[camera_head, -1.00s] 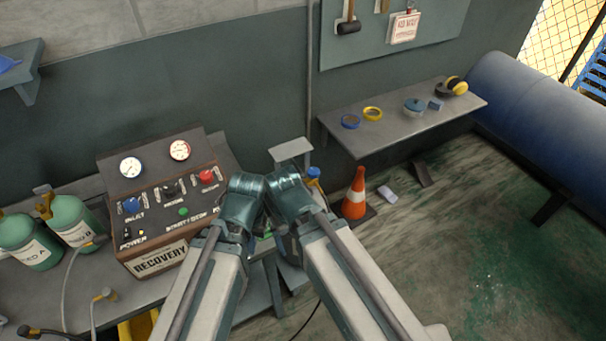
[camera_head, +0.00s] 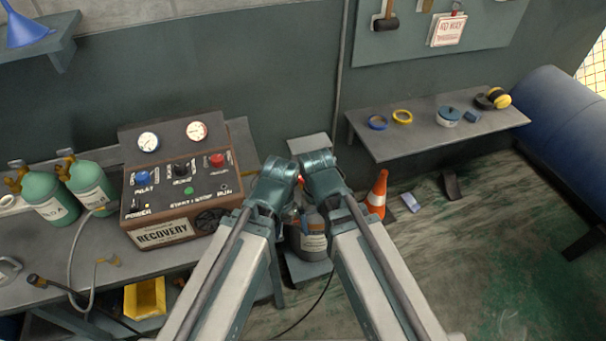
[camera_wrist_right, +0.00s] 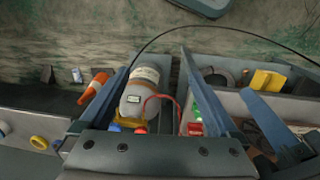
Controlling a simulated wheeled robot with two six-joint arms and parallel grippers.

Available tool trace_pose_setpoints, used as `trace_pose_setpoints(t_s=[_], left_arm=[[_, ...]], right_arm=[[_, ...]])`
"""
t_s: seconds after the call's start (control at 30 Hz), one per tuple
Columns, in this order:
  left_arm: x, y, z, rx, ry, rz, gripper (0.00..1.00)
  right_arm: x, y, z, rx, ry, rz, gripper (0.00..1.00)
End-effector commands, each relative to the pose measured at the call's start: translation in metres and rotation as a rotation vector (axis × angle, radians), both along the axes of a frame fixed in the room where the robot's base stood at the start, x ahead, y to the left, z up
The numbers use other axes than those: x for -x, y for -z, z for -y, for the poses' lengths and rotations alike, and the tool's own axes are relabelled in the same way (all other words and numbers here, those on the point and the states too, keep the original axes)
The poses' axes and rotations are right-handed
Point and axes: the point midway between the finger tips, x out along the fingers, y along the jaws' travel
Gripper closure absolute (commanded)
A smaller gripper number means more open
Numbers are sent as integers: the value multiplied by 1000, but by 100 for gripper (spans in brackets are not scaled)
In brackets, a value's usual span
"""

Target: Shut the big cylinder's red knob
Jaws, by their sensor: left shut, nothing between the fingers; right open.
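The big cylinder (camera_head: 308,238) is grey with a pale label and stands low between my two arms in the head view. In the right wrist view the cylinder (camera_wrist_right: 140,88) lies between the fingers of my open right gripper (camera_wrist_right: 155,60), seen from above. Its red knob (camera_wrist_right: 140,129) and a blue knob (camera_wrist_right: 115,127) show at its top, partly cut off by the gripper body. A red hose runs beside it. My left gripper (camera_wrist_right: 245,95) appears as a shut bluish bar to the right, apart from the cylinder. Arm links hide both fingertips in the head view.
The recovery machine (camera_head: 180,185) stands on the bench at left, with two green cylinders (camera_head: 70,190) beside it. A yellow bin (camera_head: 145,298) sits below. An orange cone (camera_head: 377,192) and a wall shelf (camera_head: 430,130) are at right. The floor at front right is clear.

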Motion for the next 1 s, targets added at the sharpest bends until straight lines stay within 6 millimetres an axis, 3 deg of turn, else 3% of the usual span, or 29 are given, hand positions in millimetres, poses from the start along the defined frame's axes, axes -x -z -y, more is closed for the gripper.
trace_pose_setpoints(t_s=[0.27,0.47,0.57,0.8,0.9,1.0], left_arm=[[0,13,0,0,6,-1,100],[0,28,0,0,12,-1,100],[0,38,0,0,15,-2,100],[-1,68,0,1,27,-3,100],[-1,75,0,1,32,-3,100],[-1,78,0,1,35,-4,100]], right_arm=[[-53,13,-12,-11,38,5,4],[-117,28,-25,-25,87,12,4],[-160,38,-32,-37,120,16,4],[-294,68,-49,-68,222,29,4],[-332,75,-51,-78,255,33,4],[-354,78,-51,-84,276,35,4]])
